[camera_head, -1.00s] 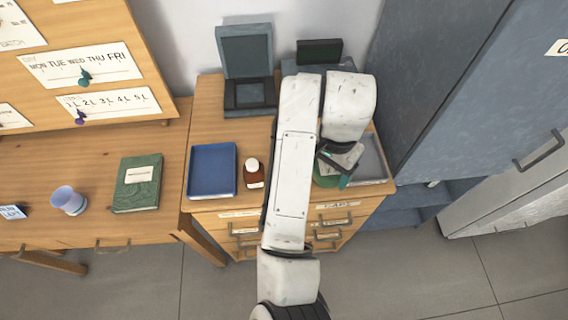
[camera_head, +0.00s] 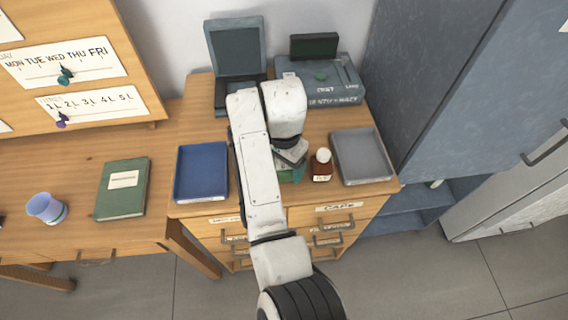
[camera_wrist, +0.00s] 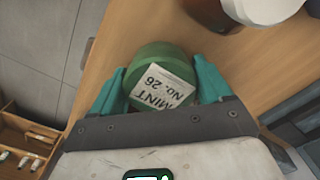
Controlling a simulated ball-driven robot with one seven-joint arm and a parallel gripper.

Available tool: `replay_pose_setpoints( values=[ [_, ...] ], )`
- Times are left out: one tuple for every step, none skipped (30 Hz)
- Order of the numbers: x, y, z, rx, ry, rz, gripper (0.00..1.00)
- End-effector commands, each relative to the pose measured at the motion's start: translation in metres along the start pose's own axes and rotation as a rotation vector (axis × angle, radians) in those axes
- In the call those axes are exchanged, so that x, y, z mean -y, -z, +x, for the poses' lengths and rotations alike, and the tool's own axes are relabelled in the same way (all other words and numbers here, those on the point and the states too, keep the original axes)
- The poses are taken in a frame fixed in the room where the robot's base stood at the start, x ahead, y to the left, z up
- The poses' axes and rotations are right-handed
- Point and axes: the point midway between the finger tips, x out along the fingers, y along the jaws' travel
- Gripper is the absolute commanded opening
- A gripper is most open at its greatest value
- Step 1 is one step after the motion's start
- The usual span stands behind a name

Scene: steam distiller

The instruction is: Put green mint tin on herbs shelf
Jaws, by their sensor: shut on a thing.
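The green mint tin is a round tin with a white label reading "MINT No. 26"; its lid (camera_wrist: 150,58) fills the middle of the wrist view. My gripper (camera_wrist: 162,76) is shut on it, one teal finger on each side. In the head view my gripper (camera_head: 291,172) is over the wooden drawer cabinet, between the blue and grey trays, and the arm hides most of the tin. I cannot tell whether the tin touches the cabinet top. I cannot identify the herbs shelf in these views.
A brown bottle with a white cap (camera_head: 321,165) stands just right of my gripper. A blue tray (camera_head: 202,172) is left, a grey tray (camera_head: 362,156) right. A labelled grey-blue box (camera_head: 335,85) is behind. A wooden compartment with small items (camera_wrist: 25,145) shows lower left in the wrist view.

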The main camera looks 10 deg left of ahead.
Motion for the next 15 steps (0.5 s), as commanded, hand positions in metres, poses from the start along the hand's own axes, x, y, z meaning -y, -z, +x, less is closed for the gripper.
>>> replay_pose_setpoints(
  values=[
    [0.0003, -0.0002, 0.0028, 0.000, 0.000, -0.001, 0.43],
    [0.0003, -0.0002, 0.0051, 0.000, 0.000, -0.001, 0.43],
    [0.0004, -0.0002, 0.0071, 0.000, 0.001, -0.001, 0.43],
    [0.0005, -0.0001, 0.0079, -0.001, 0.002, -0.001, 0.43],
    [0.0006, 0.0000, 0.0083, -0.001, 0.002, 0.000, 0.43],
    [0.0007, 0.0001, 0.0084, -0.001, 0.003, 0.000, 0.43],
    [0.0006, 0.0001, 0.0084, -0.001, 0.003, 0.000, 0.43],
    [0.0006, 0.0001, 0.0084, -0.001, 0.003, 0.000, 0.43],
    [0.0006, 0.0001, 0.0084, -0.001, 0.003, -0.001, 0.43],
    [0.0006, 0.0001, 0.0084, -0.001, 0.003, -0.001, 0.43],
    [0.0006, 0.0001, 0.0087, -0.001, 0.003, -0.001, 0.43],
    [0.0005, 0.0001, 0.0096, -0.001, 0.002, -0.001, 0.43],
    [0.0005, 0.0001, 0.0105, -0.001, 0.002, -0.001, 0.43],
    [0.0005, 0.0001, 0.0114, -0.001, 0.002, -0.001, 0.43],
    [0.0006, 0.0001, 0.0120, -0.001, 0.002, -0.001, 0.79]
  ],
)
